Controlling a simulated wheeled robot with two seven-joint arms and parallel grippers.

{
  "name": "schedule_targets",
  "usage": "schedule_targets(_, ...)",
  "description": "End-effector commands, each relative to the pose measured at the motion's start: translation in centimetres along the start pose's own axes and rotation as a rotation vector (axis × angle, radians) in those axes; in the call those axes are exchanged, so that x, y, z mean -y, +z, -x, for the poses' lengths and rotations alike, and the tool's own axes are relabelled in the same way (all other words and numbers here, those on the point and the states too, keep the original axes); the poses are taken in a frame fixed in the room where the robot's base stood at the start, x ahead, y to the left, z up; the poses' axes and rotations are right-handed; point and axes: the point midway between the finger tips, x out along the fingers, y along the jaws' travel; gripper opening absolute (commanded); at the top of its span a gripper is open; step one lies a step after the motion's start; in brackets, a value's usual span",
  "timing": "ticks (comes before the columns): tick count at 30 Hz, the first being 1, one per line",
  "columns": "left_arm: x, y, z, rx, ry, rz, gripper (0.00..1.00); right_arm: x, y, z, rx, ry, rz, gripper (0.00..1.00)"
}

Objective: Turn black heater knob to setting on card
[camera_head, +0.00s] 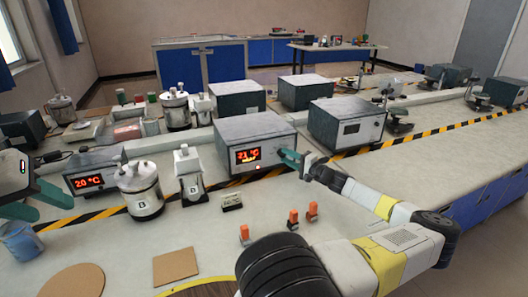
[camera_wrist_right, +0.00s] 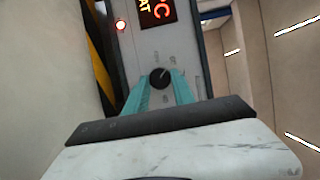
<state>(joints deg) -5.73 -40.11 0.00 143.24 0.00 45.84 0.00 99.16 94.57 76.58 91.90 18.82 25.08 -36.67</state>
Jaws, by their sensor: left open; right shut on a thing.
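The heater is a grey box (camera_head: 256,137) on the bench with a lit display reading about 21 °C. In the right wrist view its front panel (camera_wrist_right: 140,55) shows a round black knob (camera_wrist_right: 160,78) with a pale pointer line and small marks around it, too small to read. My right gripper (camera_head: 291,158) is at the panel's right side, its teal fingers (camera_wrist_right: 163,88) shut on the knob from both sides. A small card (camera_head: 232,201) stands on the bench before the heater; its text is unreadable. My left gripper (camera_head: 36,201) is open and empty at the left edge.
A second display box (camera_head: 92,181) reads about 20 °C. White vessels marked B (camera_head: 141,191) stand left of the heater. Several orange-topped pieces (camera_head: 293,220), a brown square (camera_head: 175,266) and a blue cup (camera_head: 20,241) are in front. Black-yellow tape (camera_head: 85,217) crosses the bench.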

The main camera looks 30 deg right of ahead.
Motion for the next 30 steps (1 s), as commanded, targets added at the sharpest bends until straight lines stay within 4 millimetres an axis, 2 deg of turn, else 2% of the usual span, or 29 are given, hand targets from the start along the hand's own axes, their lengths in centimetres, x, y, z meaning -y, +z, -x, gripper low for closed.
schedule_targets(13,0.0,0.0,0.0,0.0,0.0,0.0,0.44,-0.1,-0.1,0.1,-0.002,-0.002,-0.01,0.0)
schedule_targets(14,0.0,0.0,0.0,0.0,0.0,0.0,0.44,-0.1,-0.1,0.1,-0.002,-0.002,-0.01,0.34)
schedule_targets(17,0.0,0.0,0.0,0.0,0.0,0.0,0.44,-0.1,-0.1,0.1,-0.002,-0.002,-0.01,0.52)
schedule_targets(26,0.0,0.0,0.0,0.0,0.0,0.0,0.44,-0.1,0.0,0.1,-0.001,-0.003,-0.01,0.52)
schedule_targets(30,0.0,0.0,0.0,0.0,0.0,0.0,0.44,-0.1,-0.1,1.3,-0.002,-0.003,-0.009,0.52)
